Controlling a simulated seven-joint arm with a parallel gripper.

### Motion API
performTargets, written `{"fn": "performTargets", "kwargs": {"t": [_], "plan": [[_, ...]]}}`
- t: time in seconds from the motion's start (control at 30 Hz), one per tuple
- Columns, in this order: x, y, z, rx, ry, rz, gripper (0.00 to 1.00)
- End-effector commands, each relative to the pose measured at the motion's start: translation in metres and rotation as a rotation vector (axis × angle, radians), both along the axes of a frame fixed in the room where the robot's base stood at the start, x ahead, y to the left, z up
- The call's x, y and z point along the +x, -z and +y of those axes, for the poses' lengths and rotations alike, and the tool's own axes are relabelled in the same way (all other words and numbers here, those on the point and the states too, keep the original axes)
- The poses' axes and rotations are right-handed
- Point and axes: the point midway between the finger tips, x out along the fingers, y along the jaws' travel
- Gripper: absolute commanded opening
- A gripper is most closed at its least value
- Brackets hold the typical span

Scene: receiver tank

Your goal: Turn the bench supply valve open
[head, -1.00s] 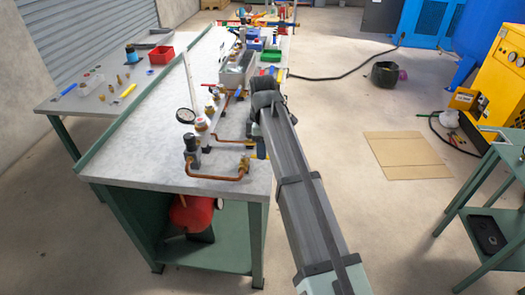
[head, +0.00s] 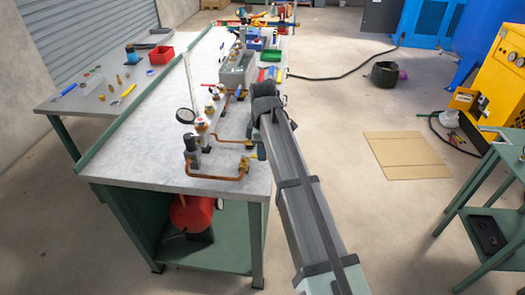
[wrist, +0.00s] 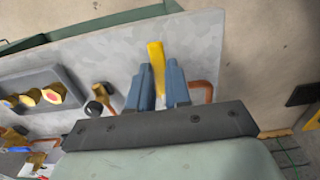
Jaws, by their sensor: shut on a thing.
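The bench supply valve shows in the head view as a brass body (head: 246,164) on the copper pipe at the near right corner of the bench. Its yellow lever (wrist: 156,54) shows in the wrist view, sticking out between the two blue-grey fingers of my gripper (wrist: 160,76). The gripper is shut on the lever. In the head view my wrist and forearm cover part of the bench's right edge, and the fingers are mostly hidden. The valve body is hidden behind the gripper in the wrist view.
Copper pipes (head: 214,178), a dial gauge (head: 186,116) and a dark regulator (head: 191,148) stand close left of the valve. A grey bin (head: 238,70) is farther back. The floor to the right is open around a cardboard sheet (head: 405,155).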

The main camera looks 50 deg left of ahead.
Motion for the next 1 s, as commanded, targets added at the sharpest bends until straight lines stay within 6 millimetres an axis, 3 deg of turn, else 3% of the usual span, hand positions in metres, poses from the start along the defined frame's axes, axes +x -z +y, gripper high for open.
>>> {"fn": "performTargets", "kwargs": {"t": [0.63,1.0], "plan": [[-0.001,0.0,-0.001,0.0,0.019,0.0,0.0],[-0.013,0.0,-0.01,0.0,0.234,0.0,0.0]]}}
